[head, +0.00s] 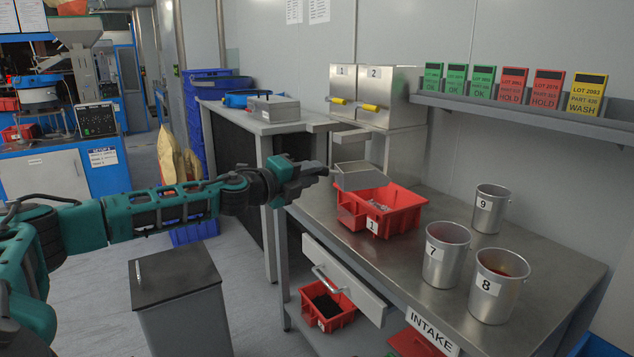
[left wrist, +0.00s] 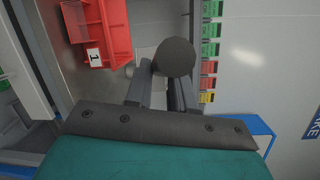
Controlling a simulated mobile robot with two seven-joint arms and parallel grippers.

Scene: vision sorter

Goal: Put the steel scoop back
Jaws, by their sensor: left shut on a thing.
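The steel scoop (head: 362,177) shows in the head view as an open metal pan, held just above red bin 1 (head: 402,217). My left gripper (head: 316,170) is shut on its handle, at the left of the pan. In the left wrist view a dark round handle end (left wrist: 175,57) sticks out between my fingers, and red bin 1 (left wrist: 118,30) lies at the upper left. The fingers hide most of the handle. Small grey pieces lie in the bin. I cannot tell whether the scoop touches the bin's rim. My right gripper is not in view.
Steel buckets 7 (head: 445,255), 8 (head: 497,287) and 9 (head: 489,208) stand at the right of the steel bench (head: 400,262). Steel boxes with yellow handles (head: 372,92) stand behind. A drawer (head: 345,285) stands partly open above a red bin (head: 328,312) of black pieces.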

